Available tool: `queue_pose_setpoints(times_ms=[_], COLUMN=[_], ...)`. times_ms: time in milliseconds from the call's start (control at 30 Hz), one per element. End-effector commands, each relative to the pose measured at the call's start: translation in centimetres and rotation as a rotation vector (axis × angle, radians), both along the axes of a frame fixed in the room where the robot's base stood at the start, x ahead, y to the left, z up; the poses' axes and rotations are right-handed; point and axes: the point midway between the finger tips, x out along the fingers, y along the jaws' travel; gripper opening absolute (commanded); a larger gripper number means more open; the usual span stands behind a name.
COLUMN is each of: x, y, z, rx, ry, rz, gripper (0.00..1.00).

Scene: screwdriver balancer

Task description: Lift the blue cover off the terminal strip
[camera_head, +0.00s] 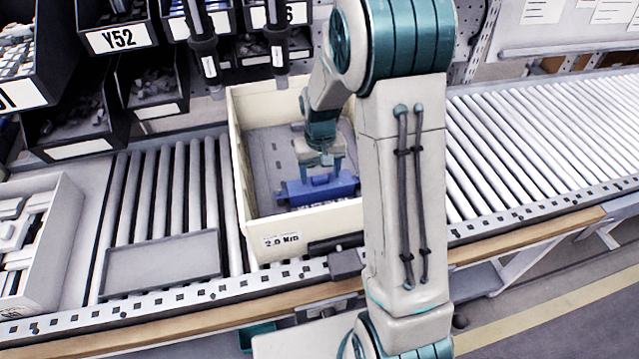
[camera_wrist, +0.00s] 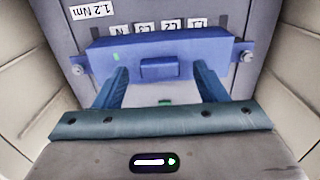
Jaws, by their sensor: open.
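The blue cover (camera_head: 312,190) is a long box-like piece with a small raised block in its middle. It lies inside the cream crate (camera_head: 238,165), near the crate's front wall. In the wrist view the cover (camera_wrist: 215,50) spans the picture, with labelled terminals along its far edge. The terminal strip itself is mostly hidden under it. My gripper (camera_head: 322,174) reaches down into the crate right over the cover. In the wrist view my gripper (camera_wrist: 160,78) is open, its fingers on either side of the raised block with gaps between. I cannot tell whether the fingertips touch the cover.
The crate walls stand close around my gripper. A grey panel (camera_head: 265,160) lies in the crate, with a "1.2 Nm" label in the wrist view. Two hanging screwdrivers (camera_head: 205,55) are behind, beside black bins. A flat grey tray (camera_head: 160,265) lies on the rollers to the left.

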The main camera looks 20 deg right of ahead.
Motion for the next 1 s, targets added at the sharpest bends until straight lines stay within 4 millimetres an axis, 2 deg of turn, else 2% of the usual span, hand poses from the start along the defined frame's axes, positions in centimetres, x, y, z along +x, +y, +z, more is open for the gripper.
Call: queue_pose_setpoints(times_ms=[100,333,367,500,567,600,867,1000], x=[0.0,0.0,0.0,0.0,0.0,0.0,0.1,0.1], y=[0.0,0.0,0.0,0.0,0.0,0.0,0.0,0.0], z=[-1.0,-1.1,-1.1,-1.1,-1.1,-1.1,-0.7,1.0], rx=[0.000,0.000,0.000,0.000,0.000,0.000,0.000,0.000], ry=[0.001,-0.001,-0.001,-0.001,-0.001,-0.001,-0.003,-0.006], rz=[0.000,-0.001,-0.001,-0.001,-0.001,0.000,0.000,0.000], gripper=[0.65,0.65,0.63,0.24,0.07,0.03,0.03,0.03])
